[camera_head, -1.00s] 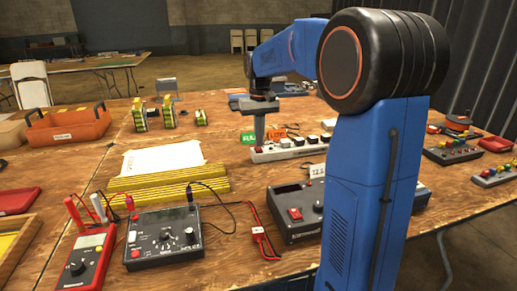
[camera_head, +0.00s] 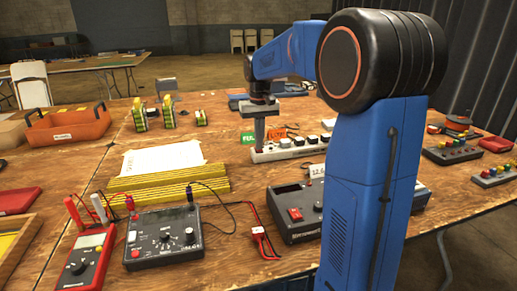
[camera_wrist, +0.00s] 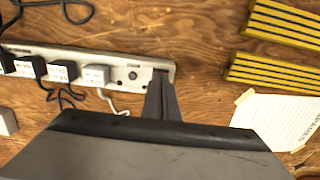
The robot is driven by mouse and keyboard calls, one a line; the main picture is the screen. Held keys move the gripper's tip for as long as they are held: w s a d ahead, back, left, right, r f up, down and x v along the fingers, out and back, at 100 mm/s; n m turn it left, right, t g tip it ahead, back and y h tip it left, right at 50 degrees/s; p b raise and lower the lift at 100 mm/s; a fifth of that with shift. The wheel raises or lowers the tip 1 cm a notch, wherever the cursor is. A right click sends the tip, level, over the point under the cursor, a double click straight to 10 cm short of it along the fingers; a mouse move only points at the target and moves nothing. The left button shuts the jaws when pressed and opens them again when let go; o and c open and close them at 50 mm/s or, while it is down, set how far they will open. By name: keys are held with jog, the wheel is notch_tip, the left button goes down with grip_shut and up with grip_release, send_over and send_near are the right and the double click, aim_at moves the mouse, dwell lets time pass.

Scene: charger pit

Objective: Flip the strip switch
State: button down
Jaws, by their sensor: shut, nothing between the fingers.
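The power strip (camera_head: 287,152) lies on the wooden table beyond my arm, with several plugs in it. In the wrist view the strip (camera_wrist: 128,72) runs across the upper left, with white and black plugs and a small round dark button near its right end. My gripper (camera_head: 259,148) points down at the strip's left end in the head view. In the wrist view my gripper (camera_wrist: 161,78) is shut and empty, its tips over the strip's right end. The switch is mostly hidden behind the fingers. I cannot tell whether the tips touch it.
Yellow-black striped bars (camera_head: 166,183) and a paper sheet (camera_head: 163,158) lie left of the strip. A dark charger box (camera_head: 296,212) stands nearer. Green and orange tags (camera_head: 277,132) stand behind the strip. An orange toolbox (camera_head: 68,126) is at the far left.

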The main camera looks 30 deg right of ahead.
jog(key=shift+f, duration=0.2)
notch_tip(320, 180, up, 7)
dwell(1.2)
dwell(0.4)
